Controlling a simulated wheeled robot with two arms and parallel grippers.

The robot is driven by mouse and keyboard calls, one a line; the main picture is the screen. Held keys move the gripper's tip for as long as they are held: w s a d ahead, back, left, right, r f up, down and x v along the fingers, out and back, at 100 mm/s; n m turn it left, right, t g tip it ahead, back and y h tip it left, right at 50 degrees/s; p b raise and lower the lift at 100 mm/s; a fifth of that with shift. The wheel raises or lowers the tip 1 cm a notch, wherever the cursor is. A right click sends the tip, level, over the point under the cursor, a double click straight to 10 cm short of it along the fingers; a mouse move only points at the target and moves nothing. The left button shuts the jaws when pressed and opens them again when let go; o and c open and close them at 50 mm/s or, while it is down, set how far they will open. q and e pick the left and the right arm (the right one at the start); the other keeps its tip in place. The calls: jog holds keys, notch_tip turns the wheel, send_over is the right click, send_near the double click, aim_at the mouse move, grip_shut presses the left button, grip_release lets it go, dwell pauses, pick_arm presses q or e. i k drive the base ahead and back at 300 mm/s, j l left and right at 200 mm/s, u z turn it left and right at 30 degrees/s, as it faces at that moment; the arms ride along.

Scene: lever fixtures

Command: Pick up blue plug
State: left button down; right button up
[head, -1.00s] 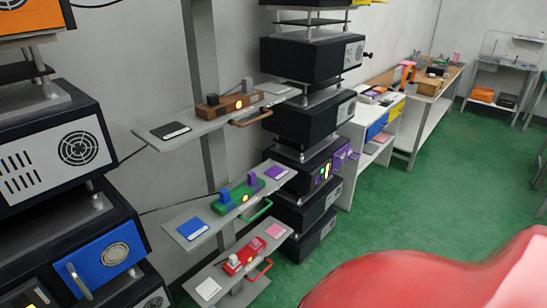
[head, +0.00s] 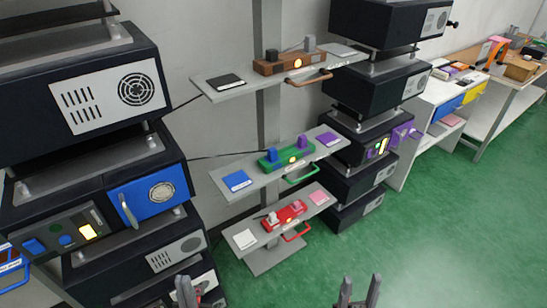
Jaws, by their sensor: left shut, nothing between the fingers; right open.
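The blue plug (head: 271,155) stands upright at the left end of a green block fixture (head: 287,159). The fixture sits on the middle grey shelf, and a purple plug (head: 303,142) stands at its right end. A flat blue pad (head: 237,181) lies on the same shelf to the left. My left gripper (head: 187,291) is at the bottom edge, below and left of the blue plug, shut and empty. My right gripper (head: 358,293) is at the bottom edge, right of and below the plug, open and empty.
A brown fixture (head: 290,63) sits on the shelf above, and a red fixture (head: 284,216) on the shelf below. Dark equipment stacks stand left (head: 80,95) and right (head: 375,85) of the shelves. Green floor (head: 440,240) is clear at the right.

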aim_at(272, 152)
jog(key=i+j+z, duration=0.1)
jog(key=i+z, duration=0.25)
jog(key=i+j+z, duration=0.2)
jog(key=i+z, duration=0.2)
jog(key=i+j+z, duration=0.35)
